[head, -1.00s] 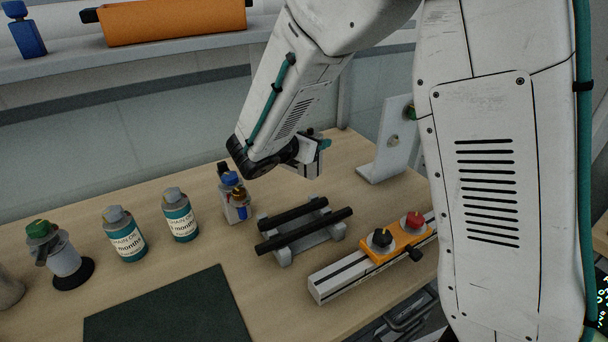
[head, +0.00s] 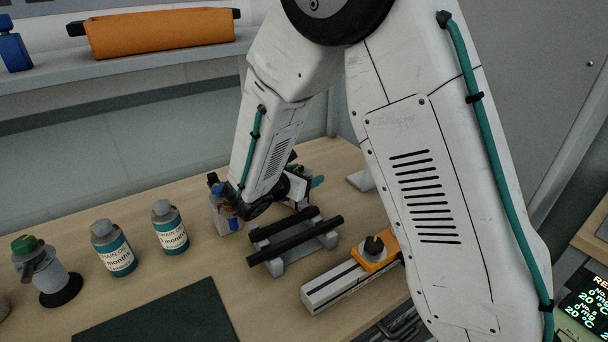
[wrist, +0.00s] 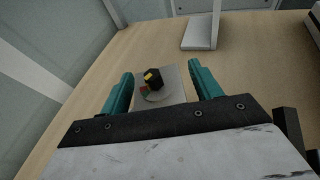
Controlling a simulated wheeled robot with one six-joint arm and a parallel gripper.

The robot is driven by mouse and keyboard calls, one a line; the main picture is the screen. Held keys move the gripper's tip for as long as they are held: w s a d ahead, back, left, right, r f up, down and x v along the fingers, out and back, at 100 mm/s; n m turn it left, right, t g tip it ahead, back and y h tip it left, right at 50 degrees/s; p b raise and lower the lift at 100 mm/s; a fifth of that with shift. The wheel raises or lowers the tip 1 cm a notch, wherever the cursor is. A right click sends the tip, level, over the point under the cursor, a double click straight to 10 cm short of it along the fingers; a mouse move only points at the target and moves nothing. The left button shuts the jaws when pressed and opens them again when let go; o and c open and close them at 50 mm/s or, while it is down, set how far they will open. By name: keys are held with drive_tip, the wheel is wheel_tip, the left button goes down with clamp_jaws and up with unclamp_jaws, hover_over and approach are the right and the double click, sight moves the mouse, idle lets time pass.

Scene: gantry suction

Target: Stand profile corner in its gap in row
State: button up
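My gripper (wrist: 163,72) is open in the wrist view, its two teal fingers apart with nothing between their tips. I cannot tell whether this block is the profile corner. In the head view my gripper (head: 306,185) is low over the back of the table, partly hidden by my own arm; the block and plate are not visible there. A row with two teal bottles (head: 113,255) (head: 171,232) stands at left.
A rack with two black bars (head: 295,242) stands just in front of my gripper. A pale rail with an orange fixture (head: 370,262) lies nearer right. A white upright bracket (wrist: 200,30) stands beyond. A dark mat (head: 165,318) lies in front.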

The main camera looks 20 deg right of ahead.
drive_tip(key=v, duration=1.2)
drive_tip(key=s+d+r+m+g+y, duration=0.2)
drive_tip(key=s+d+r+m+g, duration=0.5)
drive_tip(key=s+d+m, duration=0.5)
drive_tip(key=s+r+m+y, duration=0.3)
drive_tip(key=s+m+y, duration=0.7)
drive_tip(key=s, duration=0.6)
drive_tip(key=shift+r+m, duration=0.4)
drive_tip(key=shift+m, duration=0.7)
drive_tip(key=shift+s, duration=0.1)
